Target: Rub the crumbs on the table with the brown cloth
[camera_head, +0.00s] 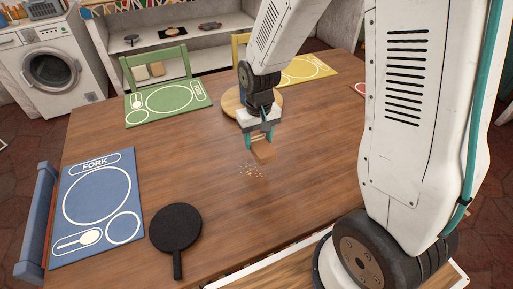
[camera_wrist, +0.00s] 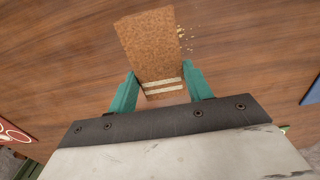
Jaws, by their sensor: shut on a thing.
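The brown cloth (camera_head: 263,152) is a small brown block-like piece held in my gripper (camera_head: 261,138) above the wooden table (camera_head: 200,150). In the wrist view the cloth (camera_wrist: 150,48) has two pale stripes near the teal fingers of my gripper (camera_wrist: 161,88), which are shut on it. The crumbs (camera_head: 251,170) are a small pale scatter on the table, just left of and below the cloth in the head view. In the wrist view some crumbs (camera_wrist: 181,34) show beside the cloth's right edge. The cloth may hide others there. I cannot tell whether the cloth touches the table.
A black round paddle-like item (camera_head: 176,228) lies at the front left. Blue (camera_head: 70,235), green (camera_head: 135,115) and yellow (camera_head: 325,72) placemats lie along the table edges. A round wooden board (camera_head: 232,104) lies behind my gripper. The table around the crumbs is clear.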

